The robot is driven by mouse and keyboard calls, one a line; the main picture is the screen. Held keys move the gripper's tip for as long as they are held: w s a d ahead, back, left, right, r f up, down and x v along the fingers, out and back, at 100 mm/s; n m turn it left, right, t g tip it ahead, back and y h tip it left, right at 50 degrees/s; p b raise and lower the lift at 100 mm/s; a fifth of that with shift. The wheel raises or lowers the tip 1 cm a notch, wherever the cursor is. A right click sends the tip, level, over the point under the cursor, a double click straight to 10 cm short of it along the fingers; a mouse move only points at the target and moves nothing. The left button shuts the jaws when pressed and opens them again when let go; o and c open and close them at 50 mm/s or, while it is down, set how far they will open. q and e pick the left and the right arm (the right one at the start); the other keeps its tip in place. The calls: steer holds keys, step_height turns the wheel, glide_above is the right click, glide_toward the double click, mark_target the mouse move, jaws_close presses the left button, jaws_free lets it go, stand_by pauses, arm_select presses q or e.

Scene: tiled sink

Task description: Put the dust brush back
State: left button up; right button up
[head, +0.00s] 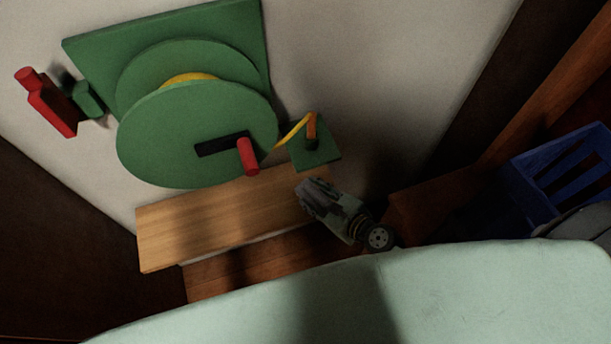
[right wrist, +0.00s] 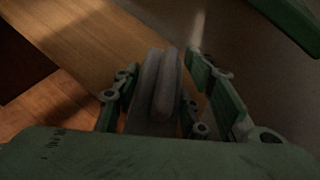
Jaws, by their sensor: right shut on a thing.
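My right gripper (head: 312,190) is at the right end of a wooden shelf board (head: 200,222), just below a small green wall plate. In the right wrist view, its two green fingers (right wrist: 158,75) are shut on a grey ridged thing, which I take to be the dust brush (right wrist: 150,95). Only part of the brush shows; its far end and bristles cannot be made out. In the head view the brush is not clearly distinct from the gripper. The wooden board also shows beyond the fingers in the right wrist view (right wrist: 110,45). My left gripper is not in view.
A green reel (head: 185,135) with a red crank handle is on the pale wall above the board. The small green plate (head: 326,158) holds an orange piece close above the gripper. A red handle (head: 48,102) is at left; a blue crate (head: 565,170) stands at right.

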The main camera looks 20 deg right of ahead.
mark_target(305, 180)
steer(key=w, duration=0.7)
steer(key=shift+w+a, duration=0.15)
steer(key=shift+w, duration=0.15)
arm_select(q)
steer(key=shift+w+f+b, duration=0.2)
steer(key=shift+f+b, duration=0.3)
steer(key=shift+b, duration=0.2)
arm_select(e)
steer(key=shift+f, duration=1.75)
steer(key=shift+f, duration=0.15)
steer(key=o, duration=1.2)
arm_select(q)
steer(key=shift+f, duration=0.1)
